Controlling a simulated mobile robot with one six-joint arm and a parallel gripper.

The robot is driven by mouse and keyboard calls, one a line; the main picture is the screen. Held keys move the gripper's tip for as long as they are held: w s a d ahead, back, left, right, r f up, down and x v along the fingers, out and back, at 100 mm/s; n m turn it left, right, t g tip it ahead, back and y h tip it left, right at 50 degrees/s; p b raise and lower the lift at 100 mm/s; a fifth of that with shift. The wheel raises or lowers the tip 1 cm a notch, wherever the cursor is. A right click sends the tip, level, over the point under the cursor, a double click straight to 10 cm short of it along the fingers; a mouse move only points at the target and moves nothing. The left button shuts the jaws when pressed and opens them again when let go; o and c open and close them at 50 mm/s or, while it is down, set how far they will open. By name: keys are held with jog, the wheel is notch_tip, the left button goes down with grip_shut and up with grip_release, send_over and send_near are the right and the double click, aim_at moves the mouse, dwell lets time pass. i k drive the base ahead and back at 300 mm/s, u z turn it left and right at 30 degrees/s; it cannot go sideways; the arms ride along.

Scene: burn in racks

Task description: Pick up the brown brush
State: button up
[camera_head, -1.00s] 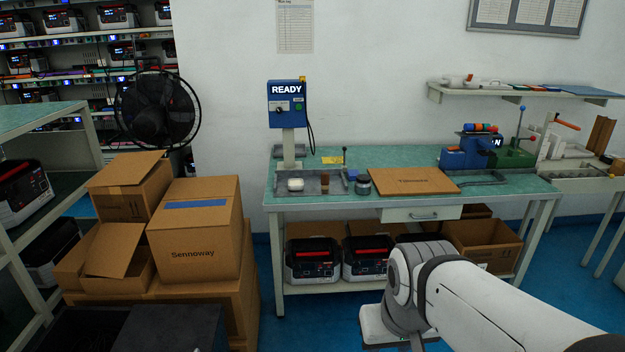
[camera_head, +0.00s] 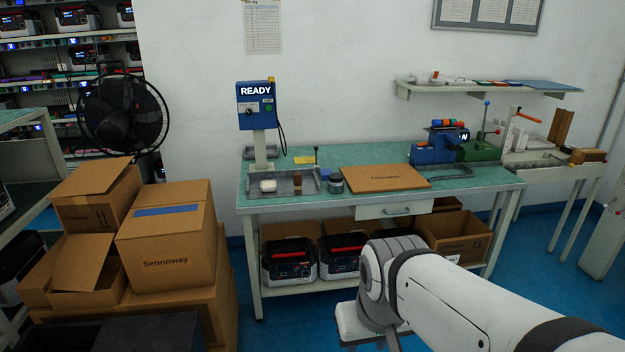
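A small brown upright object (camera_head: 298,182) stands in the shallow grey tray (camera_head: 282,191) on the green-topped workbench (camera_head: 370,201). It could be the brown brush, but it is too small to be sure. My white arm reaches in from the lower right, in front of and below the bench. My gripper's fingertips do not show.
A brown board (camera_head: 385,178) lies on the bench, right of the tray. Cardboard boxes (camera_head: 167,222) are stacked at left, below a black fan (camera_head: 124,113). The blue READY device (camera_head: 256,105) stands behind the tray. Blue floor (camera_head: 555,262) is open at right.

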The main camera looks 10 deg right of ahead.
aim_at(298, 178)
jog(key=k, duration=1.05)
jog(key=z, duration=1)
jog(key=i, duration=2.1)
jog(key=u, duration=0.3)
jog(key=i, duration=1.3)
jog(key=u, duration=1.15)
jog(key=i, duration=0.3)
jog(key=u, duration=0.1)
jog(key=k, duration=0.7)
jog(key=u, duration=0.15)
